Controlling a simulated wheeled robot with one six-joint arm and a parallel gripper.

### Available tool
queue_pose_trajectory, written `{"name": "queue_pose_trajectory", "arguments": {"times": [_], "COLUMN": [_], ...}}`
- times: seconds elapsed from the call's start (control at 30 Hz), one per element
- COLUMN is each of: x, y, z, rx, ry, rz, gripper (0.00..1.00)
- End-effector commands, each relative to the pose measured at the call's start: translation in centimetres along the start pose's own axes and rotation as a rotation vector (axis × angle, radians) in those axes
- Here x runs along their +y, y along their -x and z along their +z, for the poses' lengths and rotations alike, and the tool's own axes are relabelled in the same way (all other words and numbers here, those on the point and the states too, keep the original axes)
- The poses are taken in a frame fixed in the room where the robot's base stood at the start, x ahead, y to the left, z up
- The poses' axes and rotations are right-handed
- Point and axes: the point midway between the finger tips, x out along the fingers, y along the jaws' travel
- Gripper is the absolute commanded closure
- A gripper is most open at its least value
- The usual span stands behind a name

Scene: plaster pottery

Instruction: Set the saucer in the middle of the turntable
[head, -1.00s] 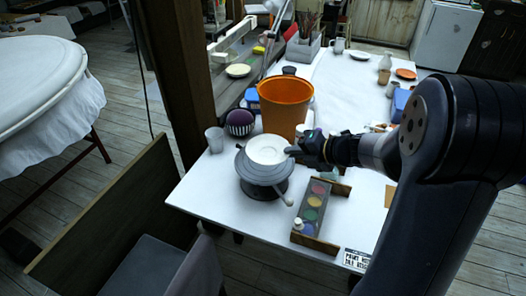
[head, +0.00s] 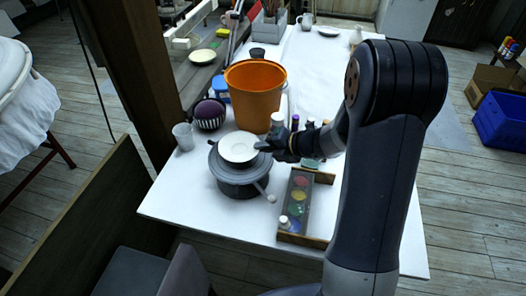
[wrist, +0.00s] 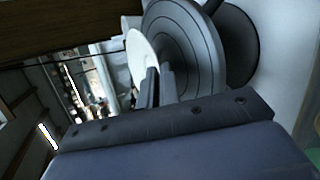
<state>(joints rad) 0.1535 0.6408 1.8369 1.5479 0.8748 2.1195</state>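The white saucer (head: 238,146) is level above the grey turntable (head: 226,176) in the head view, covering the middle of its round top. My gripper (head: 262,147) reaches in from the right and is shut on the saucer's right rim. In the wrist view the fingers (wrist: 158,88) meet the edge of the saucer (wrist: 138,56). The ringed turntable disc (wrist: 185,38) shows beside it there, with a gap that suggests the saucer is held above the disc. The exact height is hard to tell.
An orange pot (head: 253,98) stands behind the turntable. A paint tray (head: 300,205) lies at the right, near the turntable's rod (head: 271,198). White table surface is free in front.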

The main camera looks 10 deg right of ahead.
Motion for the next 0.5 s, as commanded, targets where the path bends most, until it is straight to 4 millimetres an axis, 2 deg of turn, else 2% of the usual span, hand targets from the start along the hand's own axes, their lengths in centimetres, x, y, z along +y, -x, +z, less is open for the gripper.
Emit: {"name": "queue_pose_trajectory", "arguments": {"times": [0.1,0.5], "x": [-1.23,-1.64], "y": [-0.77,-1.03], "z": [-0.33,-0.41], "rx": [0.001,-0.001], "ry": [-0.002,0.0], "rz": [0.0,0.001], "gripper": [1.0,1.0]}}
